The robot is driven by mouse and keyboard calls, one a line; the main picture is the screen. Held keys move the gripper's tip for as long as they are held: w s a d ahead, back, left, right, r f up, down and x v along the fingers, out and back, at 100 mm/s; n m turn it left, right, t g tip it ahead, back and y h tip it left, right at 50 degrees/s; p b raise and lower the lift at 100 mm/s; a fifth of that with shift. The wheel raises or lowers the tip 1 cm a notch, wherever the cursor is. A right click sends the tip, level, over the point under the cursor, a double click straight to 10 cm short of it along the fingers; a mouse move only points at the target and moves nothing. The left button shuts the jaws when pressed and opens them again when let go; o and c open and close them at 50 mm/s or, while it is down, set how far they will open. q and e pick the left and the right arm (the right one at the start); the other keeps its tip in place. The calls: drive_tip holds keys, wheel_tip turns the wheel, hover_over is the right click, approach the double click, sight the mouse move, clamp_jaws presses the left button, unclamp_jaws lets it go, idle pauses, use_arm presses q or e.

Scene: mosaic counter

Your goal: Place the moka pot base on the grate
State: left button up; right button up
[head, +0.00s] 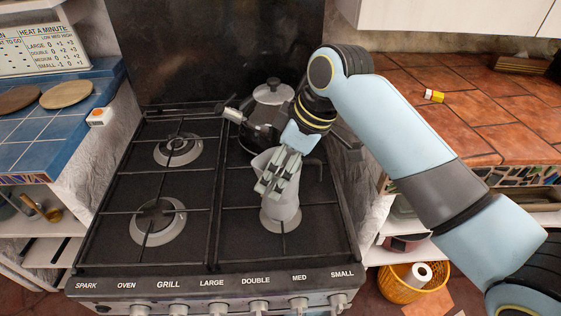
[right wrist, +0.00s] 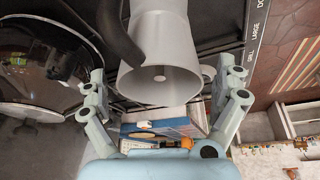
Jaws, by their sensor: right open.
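The grey metal moka pot base (head: 284,212) stands upright on the front right burner of the black grate (head: 213,200) in the head view. Its flared upper part is partly hidden by my right gripper (head: 271,176), which reaches down over it. In the right wrist view the pot (right wrist: 160,62) shows as a pale flared body with a dark curved handle (right wrist: 118,35). The fingers of my right gripper (right wrist: 164,84) are spread on either side of it, with gaps visible. My left gripper is in neither view.
A dark lidded pan (head: 272,94) sits on the back right burner, close to my right wrist. Both left burners (head: 158,220) are bare. A blue tiled counter (head: 60,122) lies left and a terracotta counter (head: 450,100) right. Control knobs line the stove's front.

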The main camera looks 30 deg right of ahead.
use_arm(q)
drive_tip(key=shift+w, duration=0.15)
use_arm(e)
drive_tip(key=shift+r, duration=0.1)
drive_tip(key=shift+d+r, duration=0.1)
drive_tip(key=shift+r, duration=0.2)
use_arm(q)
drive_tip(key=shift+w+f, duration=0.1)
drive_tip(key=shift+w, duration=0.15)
use_arm(e)
drive_tip(key=v, duration=1.1)
drive_tip(key=shift+s+r, duration=0.2)
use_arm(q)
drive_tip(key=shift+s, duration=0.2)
use_arm(e)
drive_tip(key=shift+s+f, duration=0.1)
